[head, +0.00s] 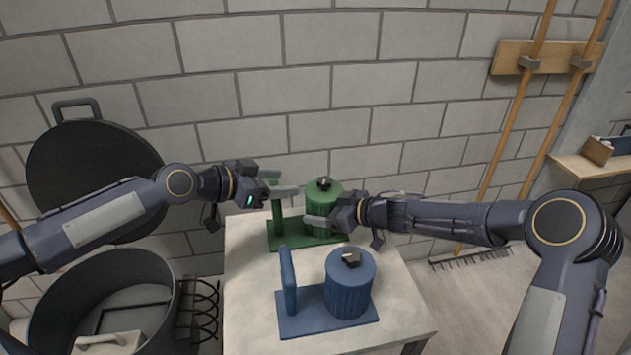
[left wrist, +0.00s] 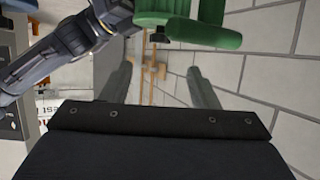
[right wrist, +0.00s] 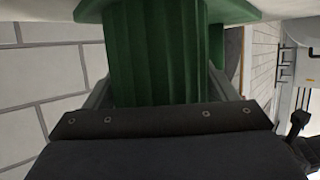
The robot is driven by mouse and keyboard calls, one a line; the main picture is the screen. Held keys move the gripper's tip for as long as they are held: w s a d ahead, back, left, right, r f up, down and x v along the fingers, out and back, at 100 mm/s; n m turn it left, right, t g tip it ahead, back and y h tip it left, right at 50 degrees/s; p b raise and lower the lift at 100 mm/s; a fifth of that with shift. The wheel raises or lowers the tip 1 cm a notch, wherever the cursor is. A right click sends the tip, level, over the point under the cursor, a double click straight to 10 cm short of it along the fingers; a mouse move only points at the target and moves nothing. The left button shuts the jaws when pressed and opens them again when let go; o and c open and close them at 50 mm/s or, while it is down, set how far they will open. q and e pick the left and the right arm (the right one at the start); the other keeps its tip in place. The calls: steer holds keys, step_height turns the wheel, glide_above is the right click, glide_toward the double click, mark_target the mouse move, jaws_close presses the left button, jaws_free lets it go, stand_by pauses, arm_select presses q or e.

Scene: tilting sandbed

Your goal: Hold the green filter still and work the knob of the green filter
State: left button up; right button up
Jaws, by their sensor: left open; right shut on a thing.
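The green filter (head: 322,205) stands on its green base at the back of the white table, with a dark knob (head: 323,183) on top. Its green upright post (head: 277,215) is at its left. My right gripper (head: 318,222) is shut on the green filter's ribbed body, which fills the space between the fingers in the right wrist view (right wrist: 158,60). My left gripper (head: 281,183) is open and empty, at about the height of the filter's top and to its left. In the left wrist view, part of the green filter (left wrist: 195,20) shows at the top, outside the fingers.
A blue filter (head: 349,285) with its own post and knob stands on the table (head: 245,290) in front of the green one. A block wall is close behind. A large dark pot (head: 60,290) is at lower left, and a round lid (head: 60,165) hangs on the wall.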

mark_target(321, 181)
arm_select(q)
steer(key=x, duration=1)
steer(key=shift+w+d+f, duration=0.1)
